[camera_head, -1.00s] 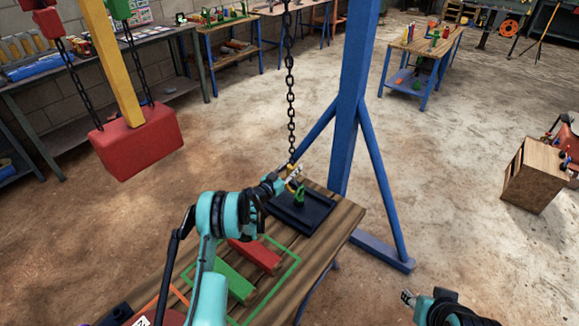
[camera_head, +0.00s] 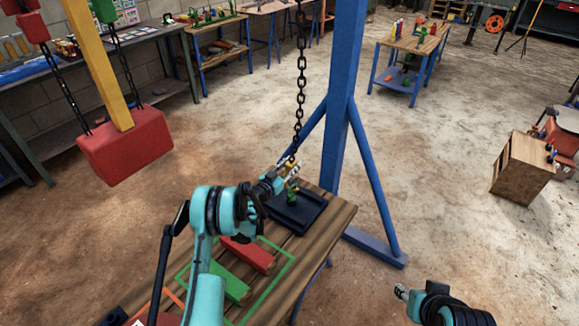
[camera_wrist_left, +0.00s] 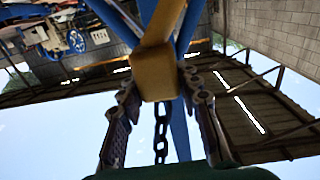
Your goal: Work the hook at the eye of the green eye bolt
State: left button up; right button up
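The yellow hook (camera_head: 290,164) hangs on a dark chain (camera_head: 300,85) above the table. My left gripper (camera_head: 288,174) is at the hook; in the left wrist view the yellow hook body (camera_wrist_left: 156,73) sits between its two fingers, which appear to grip its sides. The green eye bolt (camera_head: 292,195) stands on a dark tray or plate (camera_head: 312,214), just below the gripper. The hook's tip and the eye are too small and partly covered, so I cannot tell whether they touch. My right gripper (camera_head: 402,292) is away from the table; its finger opening is unclear.
The wooden table (camera_head: 335,218) also carries a red block (camera_head: 247,254) and a green block (camera_head: 232,287). A blue post with braces (camera_head: 345,110) stands right behind it. A red hanging block (camera_head: 127,146) is at left. Open floor lies to the right.

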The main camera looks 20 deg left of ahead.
pick_arm(q)
jog(key=o, duration=0.5)
jog(key=shift+s, duration=0.1)
jog(key=v, duration=1.2)
jog(key=s+d+r+g, duration=0.6)
jog(key=s+d+r, duration=0.5)
jog(key=d+r, duration=0.15)
jog(key=s+a+n+g+y, duration=0.1)
jog(key=s+y, duration=0.1)
jog(key=s, duration=0.6)
jog(key=s+a+n+g+y, duration=0.1)
jog(key=s+y, duration=0.1)
jog(key=s, duration=0.6)
jog(key=s+a+n+g+y, duration=0.1)
jog(key=s+n+g+y, duration=0.1)
jog(key=s, duration=0.7)
jog(key=shift+s+a+r, duration=0.1)
jog(key=shift+a+r, duration=0.05)
jog(key=shift+r, duration=0.1)
